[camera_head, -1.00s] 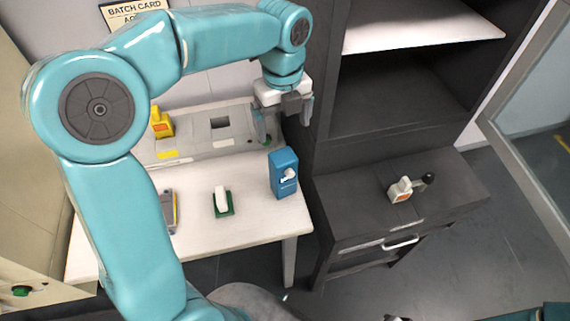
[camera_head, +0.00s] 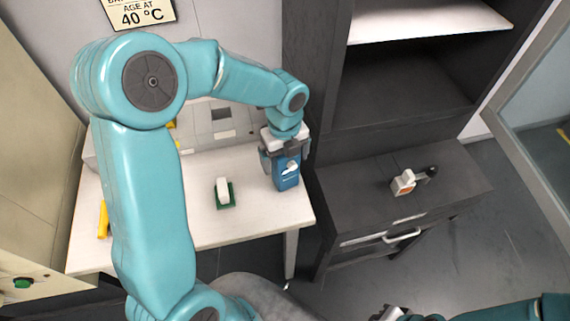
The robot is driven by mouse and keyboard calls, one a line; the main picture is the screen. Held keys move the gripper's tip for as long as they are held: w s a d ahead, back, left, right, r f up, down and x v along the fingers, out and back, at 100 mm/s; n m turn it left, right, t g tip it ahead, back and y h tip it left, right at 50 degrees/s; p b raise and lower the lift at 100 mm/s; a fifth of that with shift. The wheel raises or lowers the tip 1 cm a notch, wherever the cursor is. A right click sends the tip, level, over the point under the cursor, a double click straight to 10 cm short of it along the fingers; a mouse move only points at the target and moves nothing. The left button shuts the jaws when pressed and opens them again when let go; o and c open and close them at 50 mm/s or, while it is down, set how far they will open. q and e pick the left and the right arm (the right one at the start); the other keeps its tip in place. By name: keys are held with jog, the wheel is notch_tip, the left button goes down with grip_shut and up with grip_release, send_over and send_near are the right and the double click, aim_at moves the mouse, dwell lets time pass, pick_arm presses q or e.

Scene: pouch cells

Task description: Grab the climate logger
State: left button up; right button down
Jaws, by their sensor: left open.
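A blue box-shaped device (camera_head: 287,182) with a white mark on its front, which looks like the climate logger, stands upright near the right edge of the white table (camera_head: 240,228). My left gripper (camera_head: 285,158) is open and pointing down over it, with a finger on either side of its upper part. I cannot tell whether the fingers touch it. The gripper hides the top of the device. Part of my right gripper (camera_head: 388,313) shows at the bottom edge; its fingers are not clear.
A small white item on a green base (camera_head: 225,195) stands left of the blue device. A yellow item (camera_head: 103,220) is partly hidden by my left arm. A grey fixture (camera_head: 215,138) is at the back.

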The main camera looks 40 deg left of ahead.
pick_arm(q)
jog(key=shift+w+f, duration=0.15)
jog(key=shift+f, duration=0.65)
jog(key=shift+r, duration=0.1)
jog(key=c, duration=1.1)
jog(key=shift+c, duration=0.2)
